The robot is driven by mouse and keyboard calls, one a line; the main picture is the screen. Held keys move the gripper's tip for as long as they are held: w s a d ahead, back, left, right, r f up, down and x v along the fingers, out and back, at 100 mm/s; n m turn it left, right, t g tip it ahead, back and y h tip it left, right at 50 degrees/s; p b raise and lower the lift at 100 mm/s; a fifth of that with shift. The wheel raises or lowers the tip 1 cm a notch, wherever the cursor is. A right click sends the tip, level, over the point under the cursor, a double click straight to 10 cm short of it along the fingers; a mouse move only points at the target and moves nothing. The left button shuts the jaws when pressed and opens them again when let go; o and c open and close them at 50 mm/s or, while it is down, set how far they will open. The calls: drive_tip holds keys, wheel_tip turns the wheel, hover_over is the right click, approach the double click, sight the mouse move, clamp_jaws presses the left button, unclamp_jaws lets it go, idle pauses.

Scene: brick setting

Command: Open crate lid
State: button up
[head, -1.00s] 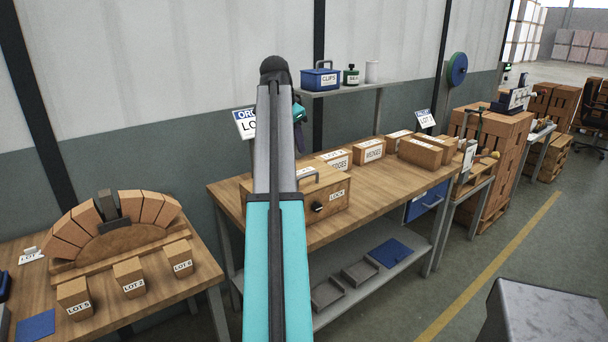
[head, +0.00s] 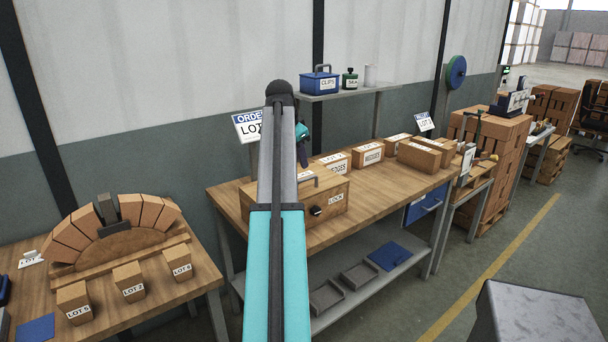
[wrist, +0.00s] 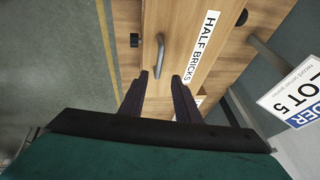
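The wooden crate (head: 328,207) stands on the middle workbench, partly hidden behind my arm. Its front has a LOCK label and a black knob (head: 317,211). Its lid appears shut, with a grey handle (head: 309,181) on top. In the wrist view the lid (wrist: 190,45) bears a HALF BRICKS label; the handle (wrist: 159,54) and the knob (wrist: 134,40) show too. My gripper (wrist: 163,74) is open and empty, its two dark fingers apart. In the head view my gripper (head: 303,156) is partly hidden.
Several labelled boxes (head: 368,155) stand right of the crate. An order sign (head: 247,126) rises behind it; a shelf (head: 345,90) holds a blue CLIPS box (head: 320,83). The left bench (head: 150,292) carries a brick arch (head: 115,230).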

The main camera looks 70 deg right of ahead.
sight(304, 180)
drive_tip(key=shift+p+x, duration=0.6)
drive_tip(key=shift+x, duration=3.6)
clamp_jaws()
